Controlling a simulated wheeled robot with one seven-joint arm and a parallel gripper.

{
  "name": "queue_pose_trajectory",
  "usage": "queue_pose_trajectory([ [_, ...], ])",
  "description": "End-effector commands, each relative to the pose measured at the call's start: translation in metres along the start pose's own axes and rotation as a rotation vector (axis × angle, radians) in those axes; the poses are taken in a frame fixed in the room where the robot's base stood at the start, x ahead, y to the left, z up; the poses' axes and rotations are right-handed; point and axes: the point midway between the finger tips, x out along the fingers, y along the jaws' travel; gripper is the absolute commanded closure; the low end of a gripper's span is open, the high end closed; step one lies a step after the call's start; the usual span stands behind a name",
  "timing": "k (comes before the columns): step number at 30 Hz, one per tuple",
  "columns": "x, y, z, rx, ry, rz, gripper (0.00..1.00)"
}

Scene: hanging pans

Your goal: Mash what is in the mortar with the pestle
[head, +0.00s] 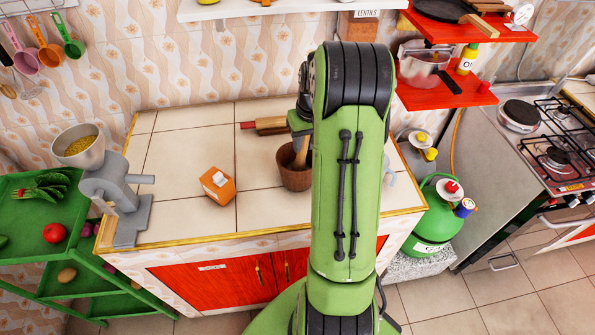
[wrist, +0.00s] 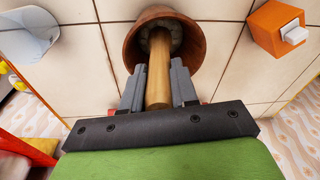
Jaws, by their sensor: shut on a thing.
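The brown mortar (head: 293,176) stands on the tiled counter, partly hidden behind my arm in the head view. In the wrist view, I look into the mortar (wrist: 133,42), which has a dark, greyish inside. The wooden pestle (wrist: 158,70) reaches down into it, with its lower end inside the bowl. My gripper (wrist: 158,90) is shut on the pestle's shaft, one finger on each side, just outside the mortar's rim. The pestle also shows at the mortar's mouth in the head view (head: 301,152). What lies at the bottom of the mortar is hard to make out.
An orange box (head: 217,186) stands left of the mortar, and a rolling pin (head: 268,125) lies behind it. A grey grinder (head: 118,195) with a filled bowl stands at the counter's left edge. A white cup (wrist: 28,35) is on the mortar's other side. Bare tiles lie around the box.

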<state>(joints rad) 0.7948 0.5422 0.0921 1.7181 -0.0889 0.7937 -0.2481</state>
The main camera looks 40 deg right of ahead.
Motion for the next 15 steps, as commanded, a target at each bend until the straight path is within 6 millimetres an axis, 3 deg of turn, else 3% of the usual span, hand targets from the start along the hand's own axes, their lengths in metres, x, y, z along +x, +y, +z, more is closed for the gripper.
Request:
queue_pose_trajectory([
  [11, 0.0015, -0.0002, 0.0005, 0.000, -0.002, -0.001, 1.00],
  [15, -0.0066, -0.0008, -0.0005, 0.000, -0.002, -0.001, 1.00],
])
